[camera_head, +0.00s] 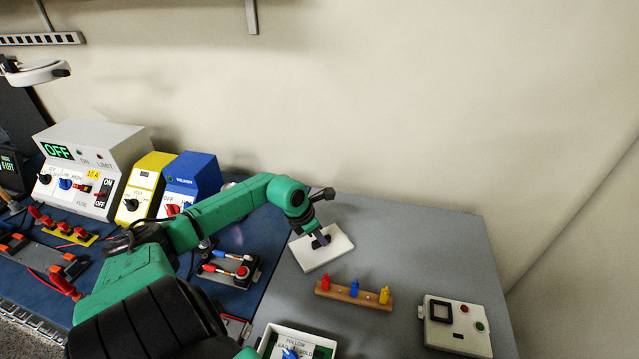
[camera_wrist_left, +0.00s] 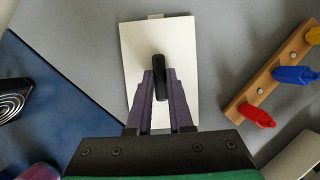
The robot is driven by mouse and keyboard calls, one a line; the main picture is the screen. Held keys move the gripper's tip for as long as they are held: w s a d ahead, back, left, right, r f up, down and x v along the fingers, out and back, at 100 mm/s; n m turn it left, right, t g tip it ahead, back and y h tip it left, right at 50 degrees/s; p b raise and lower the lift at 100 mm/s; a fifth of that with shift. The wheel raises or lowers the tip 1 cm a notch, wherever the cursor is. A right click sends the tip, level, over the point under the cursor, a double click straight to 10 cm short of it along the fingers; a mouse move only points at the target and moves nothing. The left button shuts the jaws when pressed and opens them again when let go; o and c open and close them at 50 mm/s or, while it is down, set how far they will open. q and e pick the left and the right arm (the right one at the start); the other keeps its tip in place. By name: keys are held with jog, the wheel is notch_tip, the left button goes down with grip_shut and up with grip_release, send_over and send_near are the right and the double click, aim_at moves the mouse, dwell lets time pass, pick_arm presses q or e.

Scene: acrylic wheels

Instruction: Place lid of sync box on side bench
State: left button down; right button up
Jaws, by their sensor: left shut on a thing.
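The white rectangular lid (camera_head: 335,252) is over the grey side bench (camera_head: 420,235), near the boundary with the blue mat. I cannot tell if it touches the bench or hangs just above it. My left gripper (camera_head: 319,238) is shut on the lid's black handle (camera_wrist_left: 159,72). In the left wrist view the purple fingers (camera_wrist_left: 160,88) flank the handle, with the white lid (camera_wrist_left: 140,45) beneath. My right gripper is not in view.
A wooden rack (camera_head: 340,294) with red, blue and yellow plugs stands just in front of the lid. A white box (camera_head: 457,325) with buttons is at the right front. Power units (camera_head: 90,165) line the left back. The bench right of the lid is clear.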

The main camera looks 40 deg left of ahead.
pick_arm(q)
jog(key=c, duration=0.8)
grip_release()
jog(key=shift+d, duration=0.1)
jog(key=shift+r, duration=0.1)
jog(key=v, duration=1.2)
jog(key=shift+s, duration=0.1)
